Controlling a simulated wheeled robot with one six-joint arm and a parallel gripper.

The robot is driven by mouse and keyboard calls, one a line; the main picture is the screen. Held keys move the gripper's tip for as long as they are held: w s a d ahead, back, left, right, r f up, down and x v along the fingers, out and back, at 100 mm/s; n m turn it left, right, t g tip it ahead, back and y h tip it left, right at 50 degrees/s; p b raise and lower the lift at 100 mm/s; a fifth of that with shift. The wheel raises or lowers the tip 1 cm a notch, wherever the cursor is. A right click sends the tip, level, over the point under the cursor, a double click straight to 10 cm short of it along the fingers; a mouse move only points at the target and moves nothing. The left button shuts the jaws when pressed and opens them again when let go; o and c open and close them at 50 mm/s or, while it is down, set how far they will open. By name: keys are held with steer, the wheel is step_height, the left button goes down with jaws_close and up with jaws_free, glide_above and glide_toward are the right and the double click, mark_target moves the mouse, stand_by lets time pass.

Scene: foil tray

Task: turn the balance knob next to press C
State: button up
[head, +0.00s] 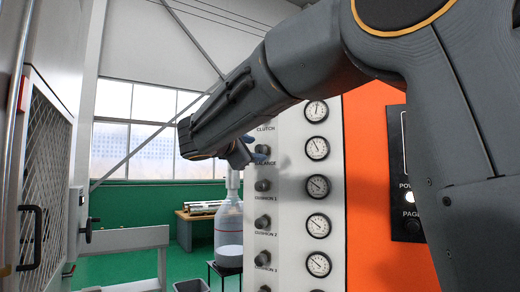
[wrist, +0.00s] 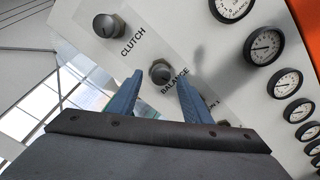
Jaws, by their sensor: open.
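The balance knob (wrist: 160,72) is a dark round knob on a pale collar, above the label BALANCE on a white panel (wrist: 215,80). My gripper (wrist: 159,80) is open, its two blue fingers pointing at the panel. In the wrist view the knob shows between and just beyond the fingertips; I cannot tell whether they touch it. In the head view my gripper (head: 258,154) is at the panel (head: 290,200) beside the BALANCE label, and it largely hides the knob. No label reading press C is legible.
The clutch knob (wrist: 107,25) is close by, and the cushion 1 knob (head: 262,185) is below. Round gauges (head: 317,148) line the panel's right side, beside an orange face (head: 375,200). A large clear bottle (head: 229,235) stands left of the panel. A mesh door (head: 45,180) is at far left.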

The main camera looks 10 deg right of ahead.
mark_target(258, 150)
steer(key=shift+p+x, duration=0.7)
steer(key=shift+x, duration=1.55)
steer(key=shift+f, duration=0.1)
steer(key=c, duration=1)
